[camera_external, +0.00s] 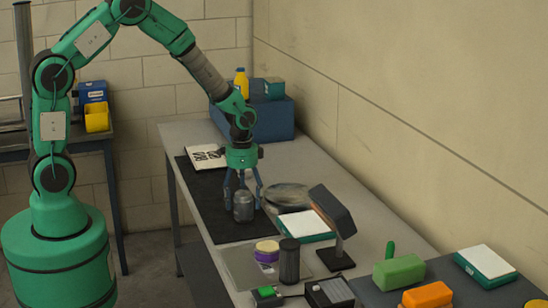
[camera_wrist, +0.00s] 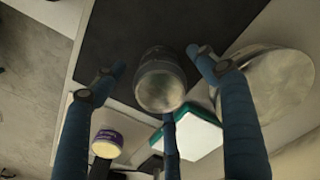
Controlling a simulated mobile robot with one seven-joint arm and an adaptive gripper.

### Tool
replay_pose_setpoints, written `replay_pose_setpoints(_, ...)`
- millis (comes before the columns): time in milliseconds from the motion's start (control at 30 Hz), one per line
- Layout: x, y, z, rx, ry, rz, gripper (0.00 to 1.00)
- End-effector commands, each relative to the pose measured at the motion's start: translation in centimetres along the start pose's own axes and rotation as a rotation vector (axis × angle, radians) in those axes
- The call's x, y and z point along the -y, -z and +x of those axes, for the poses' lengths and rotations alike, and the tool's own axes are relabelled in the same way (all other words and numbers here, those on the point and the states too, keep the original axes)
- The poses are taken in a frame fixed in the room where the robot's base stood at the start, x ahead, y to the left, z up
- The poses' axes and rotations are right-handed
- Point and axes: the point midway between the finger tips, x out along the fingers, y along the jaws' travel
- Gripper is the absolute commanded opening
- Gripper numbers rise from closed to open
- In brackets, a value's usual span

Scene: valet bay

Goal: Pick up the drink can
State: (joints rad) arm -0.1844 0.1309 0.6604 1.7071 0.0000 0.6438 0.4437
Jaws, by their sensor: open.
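The drink can looks to be a plain grey metal cylinder (camera_external: 243,208), standing upright on a black mat (camera_external: 215,213). In the wrist view the can (camera_wrist: 160,84) shows its pale round top in the upper middle. My gripper (camera_external: 243,196) points straight down over the can with its blue fingers spread around its upper part. In the wrist view my gripper (camera_wrist: 158,80) has a finger on the left, one on the right and one below the can. Gaps show at left and right; contact with the lower finger cannot be told.
A round metallic dish (camera_external: 288,196) and a white-and-green box (camera_external: 306,226) lie close on the right, by a dark lamp (camera_external: 335,222). A purple-and-cream roll (camera_external: 267,252) and a dark cylinder (camera_external: 289,262) stand nearer the camera. A blue box (camera_external: 272,121) sits behind.

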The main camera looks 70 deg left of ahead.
Motion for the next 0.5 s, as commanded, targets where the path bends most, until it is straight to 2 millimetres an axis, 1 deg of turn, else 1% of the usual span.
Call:
replay_pose_setpoints(33, -0.1, 0.0, 0.8, 0.001, -0.001, 0.0, 0.73)
replay_pose_setpoints(200, -0.1, 0.0, 2.5, 0.001, 0.0, 0.0, 0.73)
replay_pose_setpoints(300, -0.1, 0.0, 3.0, 0.0, 0.0, 0.0, 0.73)
replay_pose_setpoints(500, -0.1, 0.0, 3.0, -0.001, 0.0, 0.0, 0.73)
